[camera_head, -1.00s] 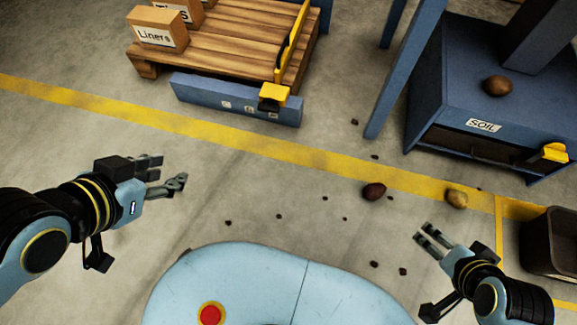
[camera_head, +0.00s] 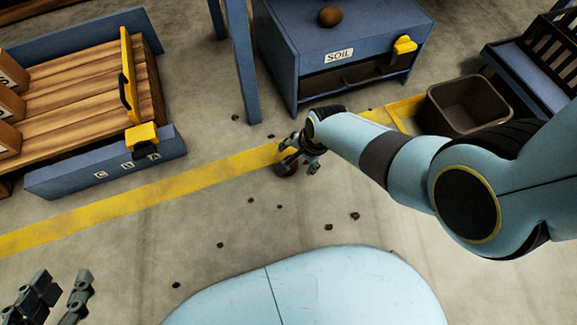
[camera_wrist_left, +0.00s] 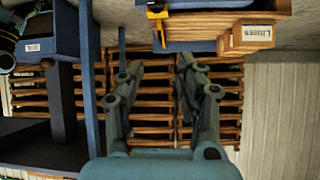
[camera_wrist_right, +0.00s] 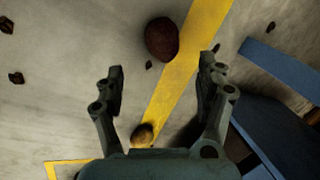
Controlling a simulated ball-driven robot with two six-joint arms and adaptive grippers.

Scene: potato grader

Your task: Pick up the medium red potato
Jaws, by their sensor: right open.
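A dark red potato (camera_head: 287,169) lies on the floor at the yellow line's edge, partly hidden by my right gripper in the head view. In the right wrist view, the red potato (camera_wrist_right: 162,39) lies beyond the fingertips, roughly centred between them and not held. My right gripper (camera_head: 299,161) is open and empty above it; its spread fingers also show in the right wrist view (camera_wrist_right: 161,66). My left gripper (camera_head: 62,287) is open and empty at the lower left, far from the potato.
A brown potato (camera_head: 330,17) sits on the blue SOIL cabinet (camera_head: 285,65). A dark bin (camera_head: 440,112) stands right. Clods dot the floor. A pallet (camera_head: 85,110) is left.

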